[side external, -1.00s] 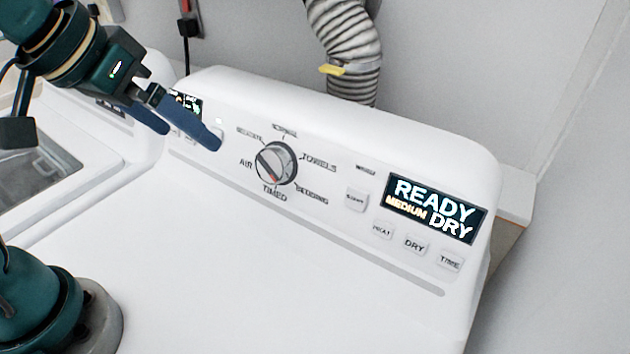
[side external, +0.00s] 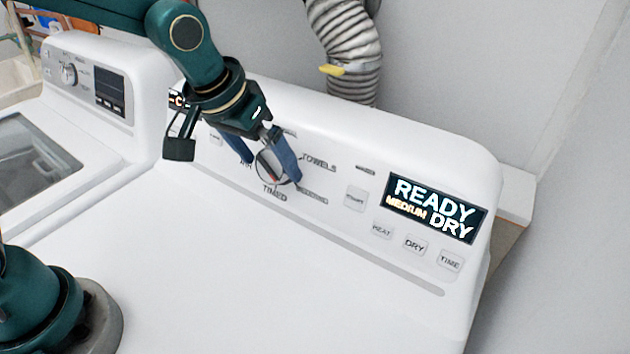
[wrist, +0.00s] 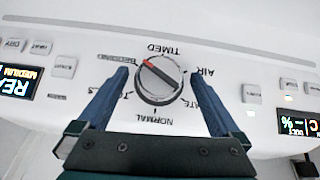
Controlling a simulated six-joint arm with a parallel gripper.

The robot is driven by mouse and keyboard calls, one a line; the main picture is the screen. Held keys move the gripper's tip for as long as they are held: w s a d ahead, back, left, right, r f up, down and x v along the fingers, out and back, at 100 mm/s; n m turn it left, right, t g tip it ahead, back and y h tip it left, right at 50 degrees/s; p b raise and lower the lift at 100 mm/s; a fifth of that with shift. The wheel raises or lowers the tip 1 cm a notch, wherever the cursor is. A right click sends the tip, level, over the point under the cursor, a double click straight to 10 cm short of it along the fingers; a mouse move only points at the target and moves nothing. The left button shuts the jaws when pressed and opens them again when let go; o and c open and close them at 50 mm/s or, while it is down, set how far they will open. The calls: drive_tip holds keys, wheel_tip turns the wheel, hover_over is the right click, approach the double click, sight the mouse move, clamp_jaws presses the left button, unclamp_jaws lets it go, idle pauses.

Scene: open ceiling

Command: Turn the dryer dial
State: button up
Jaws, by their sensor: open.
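The dryer dial (side external: 267,168) is a round silver and dark knob on the white dryer's sloped panel, partly hidden by my gripper. In the wrist view the dial (wrist: 160,88) shows whole, with a red mark on its raised bar pointing toward the BEDDING label. My gripper (side external: 272,172) is open, with one blue finger on each side of the dial. In the wrist view the fingers of my gripper (wrist: 159,74) straddle the dial with small gaps showing; I cannot tell whether either touches it.
A lit display reading READY MEDIUM DRY (side external: 434,209) and several buttons, such as DRY (side external: 415,244), lie right of the dial. A ribbed hose (side external: 345,50) rises behind the dryer. A washer (side external: 85,75) stands at the left. The dryer top (side external: 250,290) is clear.

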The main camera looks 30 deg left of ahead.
drive_tip(key=shift+f, duration=0.2)
drive_tip(key=c, duration=1.3)
drive_tip(key=shift+d+m+y, duration=0.25)
drive_tip(key=shift+m+y, duration=0.55)
drive_tip(key=shift+y, duration=0.3)
drive_tip(key=m+y, duration=0.2)
drive_tip(key=shift+d+y, duration=0.2)
drive_tip(key=shift+y, duration=0.2)
drive_tip(key=m+y, duration=0.1)
drive_tip(key=m+t+y, duration=0.1)
drive_tip(key=y, duration=0.1)
drive_tip(key=shift+s+d+f+m+t, duration=0.1)
drive_tip(key=shift+f+m+t, duration=0.1)
drive_tip(key=shift+m+t, duration=0.15)
drive_tip(key=shift+m+y, duration=0.25)
drive_tip(key=shift+y, duration=0.05)
